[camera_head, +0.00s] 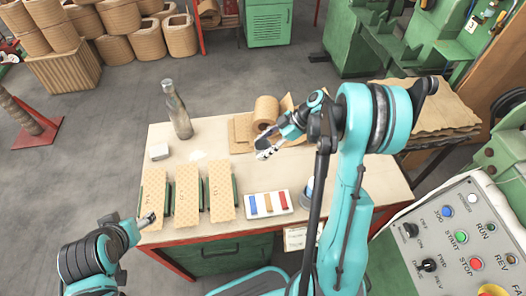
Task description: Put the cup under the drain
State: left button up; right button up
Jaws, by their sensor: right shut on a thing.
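My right gripper (265,149) is over the back middle of the workbench, in front of a brown roll. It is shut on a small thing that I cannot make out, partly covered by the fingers. A bluish rounded thing (307,190) stands on the bench, mostly hidden behind my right arm; I cannot tell whether it is the cup. I cannot pick out a drain. My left gripper (148,219) is low at the bench's front left edge, apart from the right one; its fingers are too small to read.
A control panel (465,240) is at the right. The bench's middle is mostly clear.

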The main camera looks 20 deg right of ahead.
notch_tip(320, 180, up, 3)
jog(key=shift+f+p, duration=0.1)
jog(key=shift+p, duration=0.25)
jog(key=a+m+t+h, duration=0.6)
jog(key=m+h, duration=0.2)
jog(key=m, duration=0.7)
jog(key=shift+a+t+h, duration=0.15)
jog(key=shift+t+h, duration=0.15)
jog(key=shift+f, duration=0.1)
